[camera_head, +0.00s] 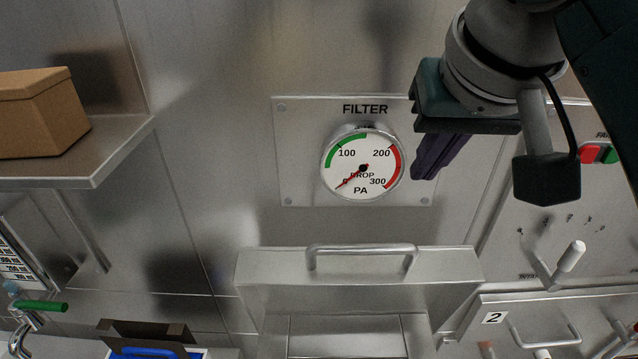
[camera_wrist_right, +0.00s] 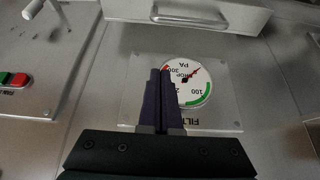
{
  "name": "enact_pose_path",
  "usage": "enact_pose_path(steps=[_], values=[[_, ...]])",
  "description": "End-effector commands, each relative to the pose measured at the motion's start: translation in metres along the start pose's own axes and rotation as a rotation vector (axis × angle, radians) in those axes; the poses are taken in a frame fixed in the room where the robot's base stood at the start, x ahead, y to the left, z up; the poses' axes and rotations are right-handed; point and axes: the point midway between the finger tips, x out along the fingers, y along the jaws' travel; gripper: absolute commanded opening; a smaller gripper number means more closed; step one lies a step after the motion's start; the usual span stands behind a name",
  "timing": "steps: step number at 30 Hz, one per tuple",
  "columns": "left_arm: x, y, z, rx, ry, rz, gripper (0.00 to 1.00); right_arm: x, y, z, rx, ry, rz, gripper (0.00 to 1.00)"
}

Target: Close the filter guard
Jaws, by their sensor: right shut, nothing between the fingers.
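A metal panel with a bar handle, which looks like the filter guard (camera_head: 265,268), is at the bottom middle of the head view, below a plate marked FILTER (camera_head: 300,180). Its handle (camera_head: 360,248) runs along its upper part. I cannot tell how far it stands open. The panel's handle also shows at the top of the wrist view (camera_wrist_right: 190,20). My right gripper (camera_head: 424,176) is shut and empty, right of the round gauge (camera_head: 362,165) and above the panel, apart from its handle. In the wrist view its fingertips (camera_wrist_right: 160,73) overlap the gauge. My left gripper is not in view.
A cardboard box (camera_head: 40,115) sits on a metal shelf (camera_head: 110,160) at left. Red and green buttons (camera_head: 598,154) and a white-knobbed lever (camera_head: 570,256) are at right. A handled front marked 2 (camera_head: 494,318) is lower right. A green-handled valve (camera_head: 42,306) is lower left.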

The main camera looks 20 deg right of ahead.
Motion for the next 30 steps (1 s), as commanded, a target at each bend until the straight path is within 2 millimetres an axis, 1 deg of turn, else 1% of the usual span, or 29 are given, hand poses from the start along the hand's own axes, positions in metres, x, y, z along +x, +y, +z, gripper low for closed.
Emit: enact_pose_path(steps=[2, 5, 12, 18, 21, 24, 27, 30], values=[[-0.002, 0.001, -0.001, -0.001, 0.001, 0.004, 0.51, 0.005, 0.000, -0.002, 0.003, -0.001, 0.002, 0.00], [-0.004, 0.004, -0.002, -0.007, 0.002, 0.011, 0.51, 0.018, 0.000, -0.001, 0.002, -0.003, 0.002, 0.00], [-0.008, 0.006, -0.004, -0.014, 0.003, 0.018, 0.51, 0.064, 0.001, -0.001, 0.000, -0.003, 0.003, 0.00], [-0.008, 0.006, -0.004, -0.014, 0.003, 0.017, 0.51, 0.098, 0.000, -0.001, 0.001, -0.001, 0.001, 0.00], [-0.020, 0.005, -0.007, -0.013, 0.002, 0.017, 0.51, 0.098, 0.000, 0.015, -0.001, -0.004, 0.000, 0.00], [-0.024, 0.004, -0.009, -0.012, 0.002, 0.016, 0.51, 0.102, 0.000, 0.027, 0.000, -0.002, 0.000, 0.00], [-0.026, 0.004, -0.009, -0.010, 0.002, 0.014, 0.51, 0.104, 0.000, 0.034, 0.000, -0.001, 0.000, 0.00], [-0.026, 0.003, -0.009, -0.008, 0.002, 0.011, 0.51, 0.106, 0.000, 0.037, 0.000, 0.002, -0.001, 0.00]])
